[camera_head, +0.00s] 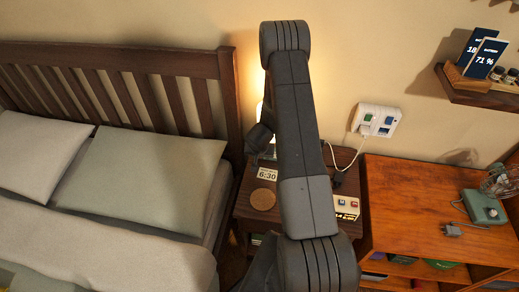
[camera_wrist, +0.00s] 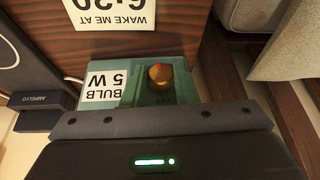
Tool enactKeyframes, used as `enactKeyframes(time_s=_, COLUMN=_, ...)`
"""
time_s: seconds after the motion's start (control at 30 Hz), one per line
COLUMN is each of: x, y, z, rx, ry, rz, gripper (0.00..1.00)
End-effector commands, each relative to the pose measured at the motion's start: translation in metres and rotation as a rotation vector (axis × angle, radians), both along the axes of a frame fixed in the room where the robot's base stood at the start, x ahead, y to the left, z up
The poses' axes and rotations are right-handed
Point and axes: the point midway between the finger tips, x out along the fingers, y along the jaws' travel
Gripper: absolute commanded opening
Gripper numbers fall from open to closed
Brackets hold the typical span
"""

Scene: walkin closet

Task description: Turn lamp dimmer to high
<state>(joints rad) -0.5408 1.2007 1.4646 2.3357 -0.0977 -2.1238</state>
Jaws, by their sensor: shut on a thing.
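The lamp dimmer (camera_wrist: 183,66) is a green box with a white label reading "BULB 5 W" in the wrist view. Its round brass knob (camera_wrist: 160,77) carries a red mark. My gripper (camera_wrist: 158,120) is right at the dimmer and lined up with the knob. The lettering by the knob is partly covered. A glowing lamp (camera_head: 260,108) shows partly beside my arm.
The nightstand (camera_head: 243,211) holds a 6:30 card (camera_head: 268,173), a round coaster (camera_head: 262,199) and a pale box with buttons (camera_head: 347,206). A black adapter (camera_wrist: 45,101) with a cable lies left of the dimmer. The bed (camera_head: 140,185) stands left, an orange-brown cabinet (camera_head: 405,190) right.

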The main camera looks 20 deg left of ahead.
Motion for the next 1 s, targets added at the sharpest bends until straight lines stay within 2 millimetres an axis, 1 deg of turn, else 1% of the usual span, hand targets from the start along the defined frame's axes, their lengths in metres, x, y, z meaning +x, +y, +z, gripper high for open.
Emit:
enactKeyframes(time_s=0.03, x=0.0012, y=-0.0005, z=0.0067, rx=0.012, ry=0.002, rz=0.0, gripper=0.03)
enactKeyframes(time_s=0.3, x=-0.0003, y=-0.0011, z=0.0026, rx=0.053, ry=0.013, rz=0.0, gripper=0.03)
enactKeyframes(time_s=0.63, x=-0.0011, y=-0.0012, z=0.0008, rx=0.054, ry=0.015, rz=-0.001, gripper=0.03)
enactKeyframes(time_s=0.67, x=-0.0011, y=-0.0012, z=0.0008, rx=0.054, ry=0.015, rz=-0.001, gripper=0.3)
enactKeyframes(time_s=0.73, x=-0.0012, y=-0.0013, z=0.0007, rx=0.054, ry=0.015, rz=-0.001, gripper=0.44)
enactKeyframes(time_s=0.77, x=-0.0013, y=-0.0014, z=0.0007, rx=0.054, ry=0.015, rz=-0.001, gripper=0.48)
enactKeyframes(time_s=1.0, x=-0.0013, y=-0.0015, z=0.0006, rx=0.054, ry=0.016, rz=-0.001, gripper=0.48)
